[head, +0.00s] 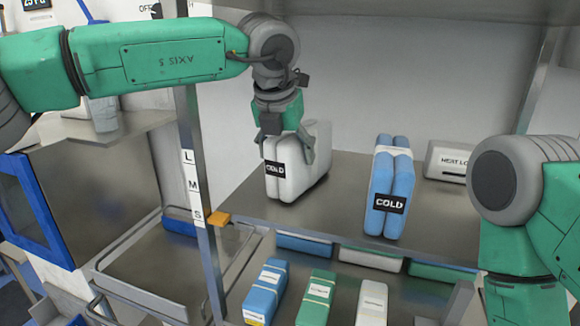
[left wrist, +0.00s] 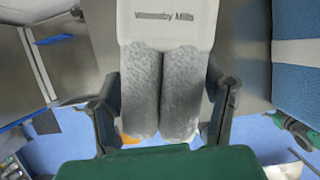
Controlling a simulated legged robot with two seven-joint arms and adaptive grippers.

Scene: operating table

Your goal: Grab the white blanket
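The white blanket (head: 288,181), rolled in two and bearing a dark label, stands on the upper metal shelf in the head view. My left gripper (head: 288,150) is over its upper end, pointing down, with fingers on either side. In the left wrist view, the white blanket (left wrist: 162,85) lies between the two fingers of my left gripper (left wrist: 163,92), its sides very close to the fingertips. I cannot tell whether they press on it. My right arm shows at the right edge; its gripper is out of view.
A blue blanket (head: 389,190) labelled COLD stands to the right on the same shelf (head: 335,215). A white box (head: 449,161) is behind it. Blue, green and white packs lie on the lower level. A metal post (head: 198,190) rises left of the white blanket.

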